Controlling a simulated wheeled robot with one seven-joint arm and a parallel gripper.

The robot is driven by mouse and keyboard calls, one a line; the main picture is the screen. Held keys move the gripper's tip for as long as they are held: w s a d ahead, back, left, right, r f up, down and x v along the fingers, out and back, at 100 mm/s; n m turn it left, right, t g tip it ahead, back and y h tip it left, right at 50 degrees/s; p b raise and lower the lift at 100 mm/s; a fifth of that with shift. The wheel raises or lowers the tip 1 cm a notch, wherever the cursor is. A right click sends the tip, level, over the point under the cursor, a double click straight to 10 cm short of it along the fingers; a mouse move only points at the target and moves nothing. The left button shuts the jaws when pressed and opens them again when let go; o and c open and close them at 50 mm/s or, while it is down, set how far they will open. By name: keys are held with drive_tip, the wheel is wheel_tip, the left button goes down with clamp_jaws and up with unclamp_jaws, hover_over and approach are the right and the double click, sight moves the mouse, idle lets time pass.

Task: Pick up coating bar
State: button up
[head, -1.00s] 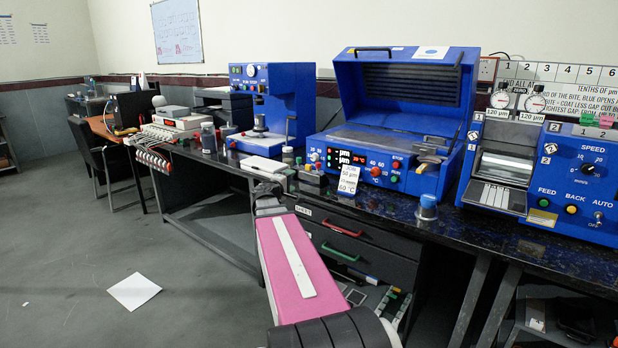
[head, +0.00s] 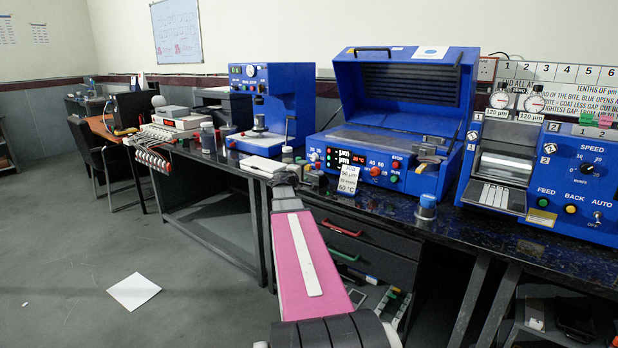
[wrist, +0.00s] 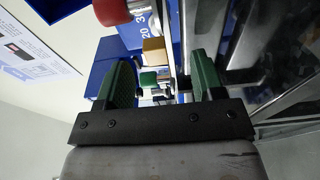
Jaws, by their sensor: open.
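My gripper shows in the wrist view (wrist: 164,85) as two green fingers set apart, with nothing held between them. In the head view its fingers are hidden beyond the end of my pink arm, near the front bench edge. Between and beyond the fingers in the wrist view are a tan block (wrist: 153,51) and a small green-topped thing (wrist: 148,79). A red round part (wrist: 110,11) is close at the top. I cannot pick out a coating bar with certainty in either view.
A blue machine with an open lid (head: 408,75) stands behind my arm's end on the dark bench (head: 475,228). A white card stand (head: 347,179) and a blue-capped jar (head: 427,206) stand near its front. Drawers (head: 350,240) lie below.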

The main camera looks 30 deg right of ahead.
drive_tip(key=shift+w+d, duration=0.3)
drive_tip(key=shift+d, duration=0.15)
clamp_jaws()
drive_tip(key=shift+r, duration=0.1)
